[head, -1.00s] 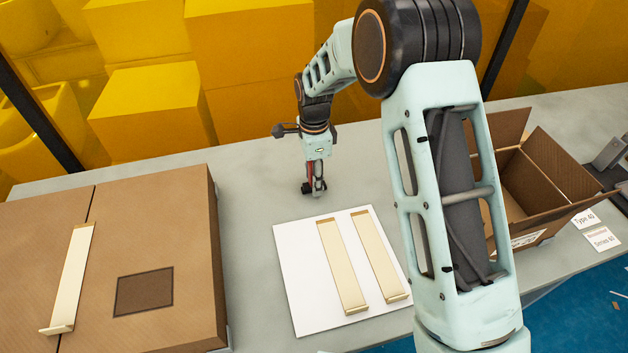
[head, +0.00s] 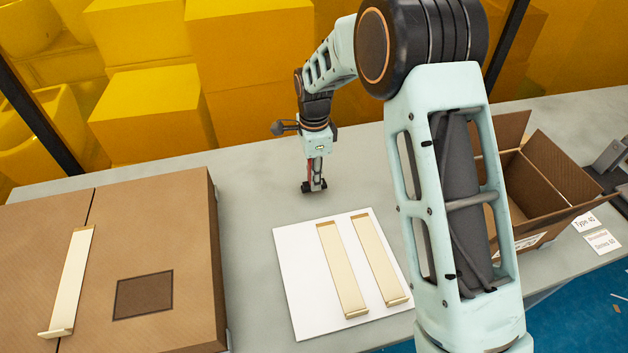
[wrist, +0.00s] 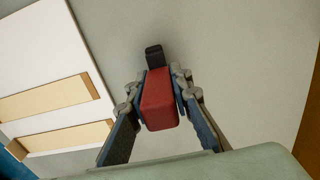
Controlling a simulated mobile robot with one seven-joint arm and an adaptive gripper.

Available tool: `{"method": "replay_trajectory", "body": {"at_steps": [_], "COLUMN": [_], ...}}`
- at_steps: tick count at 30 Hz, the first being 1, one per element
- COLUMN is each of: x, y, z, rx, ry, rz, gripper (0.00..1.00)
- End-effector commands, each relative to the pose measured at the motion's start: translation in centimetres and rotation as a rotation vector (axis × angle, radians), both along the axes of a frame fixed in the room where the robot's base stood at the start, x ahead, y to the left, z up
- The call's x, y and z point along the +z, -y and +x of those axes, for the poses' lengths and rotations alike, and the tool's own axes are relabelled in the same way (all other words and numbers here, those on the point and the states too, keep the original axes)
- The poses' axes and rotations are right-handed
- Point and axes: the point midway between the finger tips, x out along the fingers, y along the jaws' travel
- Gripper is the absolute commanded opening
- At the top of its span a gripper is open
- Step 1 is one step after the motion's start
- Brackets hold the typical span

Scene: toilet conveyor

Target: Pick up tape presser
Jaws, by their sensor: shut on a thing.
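The tape presser is a red block with a dark end. In the wrist view the red tape presser (wrist: 159,97) sits between the two fingers of my gripper (wrist: 158,88), which is shut on it, with the black end pointing away. In the head view my gripper (head: 315,172) hangs pointing down behind the white board, over the grey table. A strip of red and the dark end of the tape presser (head: 313,186) show at the fingers. I cannot tell whether the dark end touches the table.
A white board (head: 290,275) bears two beige strips (head: 341,268) in front of my gripper. A closed carton (head: 190,270) with another beige strip (head: 72,280) on top stands at left. An open carton (head: 560,165) stands at right. The table (head: 245,180) around my gripper is clear.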

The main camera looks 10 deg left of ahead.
Motion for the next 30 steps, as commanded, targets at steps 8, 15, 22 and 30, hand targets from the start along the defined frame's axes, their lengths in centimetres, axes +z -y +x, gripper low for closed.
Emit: {"method": "replay_trajectory", "body": {"at_steps": [8, 15, 22, 30], "x": [4.7, 8.5, 10.4, 11.4], "y": [-1.0, -2.6, -3.9, -4.6], "z": [-2.5, -7.1, -11.1, -13.1], "rx": [0.004, 0.005, 0.003, 0.000], "ry": [0.005, 0.002, 0.001, 0.001], "rz": [0.002, 0.002, 0.002, 0.000], "gripper": [0.00, 0.00, 0.00, 0.00]}}
